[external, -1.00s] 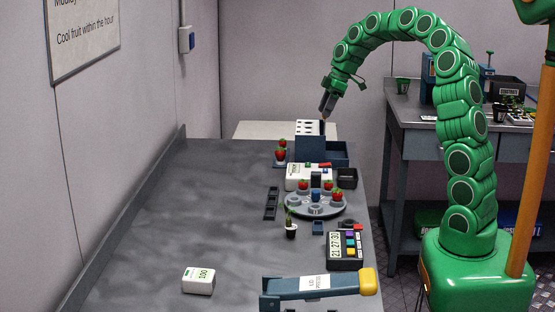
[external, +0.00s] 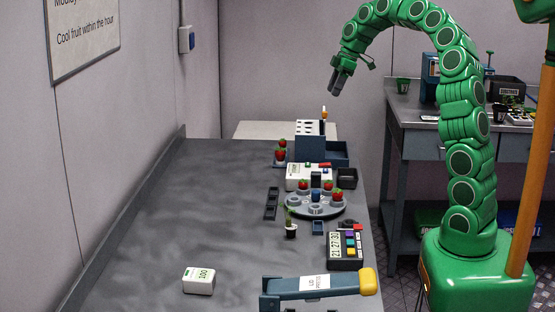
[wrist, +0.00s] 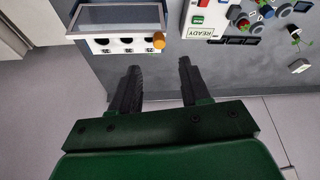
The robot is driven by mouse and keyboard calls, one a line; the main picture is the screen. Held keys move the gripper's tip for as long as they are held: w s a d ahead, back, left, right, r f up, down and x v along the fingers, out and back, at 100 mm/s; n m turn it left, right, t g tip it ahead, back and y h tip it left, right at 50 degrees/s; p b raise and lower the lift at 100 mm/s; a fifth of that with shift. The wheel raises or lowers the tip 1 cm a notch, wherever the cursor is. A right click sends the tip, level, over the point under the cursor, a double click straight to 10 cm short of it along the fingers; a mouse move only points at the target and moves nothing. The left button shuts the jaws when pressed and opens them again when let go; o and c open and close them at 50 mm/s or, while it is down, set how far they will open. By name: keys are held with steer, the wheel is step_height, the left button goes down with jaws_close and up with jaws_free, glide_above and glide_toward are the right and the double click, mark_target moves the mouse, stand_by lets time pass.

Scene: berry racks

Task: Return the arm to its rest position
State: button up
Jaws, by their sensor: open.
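My green segmented arm (external: 463,120) arches up from its green base at the right and over toward the bench. My gripper (external: 338,82) hangs at the end of the arm, above and a little right of the slotted white-topped rack. In the wrist view my gripper (wrist: 157,82) shows two dark fingers spread apart with nothing between them. An orange-tipped tool (external: 324,113) stands upright in the rack (external: 310,148), below the fingers and apart from them. The tool's orange end also shows in the wrist view (wrist: 159,40).
The grey bench (external: 225,215) holds a round berry carousel (external: 315,208), a white device (external: 297,183), a timer (external: 346,250), a lid press (external: 315,287) and a white 100 block (external: 199,281). A second table (external: 415,130) stands behind the arm. The bench's left side is mostly clear.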

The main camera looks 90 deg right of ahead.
stand_by(0.4)
steer(key=w+a+r+g+y, duration=0.1)
steer(key=w+a+g, duration=0.2)
steer(key=a, duration=3)
steer(key=s+a+f+g, duration=0.25)
steer(key=s+a, duration=0.55)
steer(key=a, duration=0.4)
steer(key=s+a+f+m+h, duration=0.1)
steer(key=s+a+f, duration=0.2)
steer(key=s, duration=0.4)
steer(key=s+a+f+m+h, duration=0.1)
steer(key=s+a+f, duration=0.1)
steer(key=s, duration=0.6)
steer(key=shift+a+f+m+g, duration=0.3)
steer(key=shift+a+f+g, duration=0.1)
steer(key=shift+f, duration=0.3)
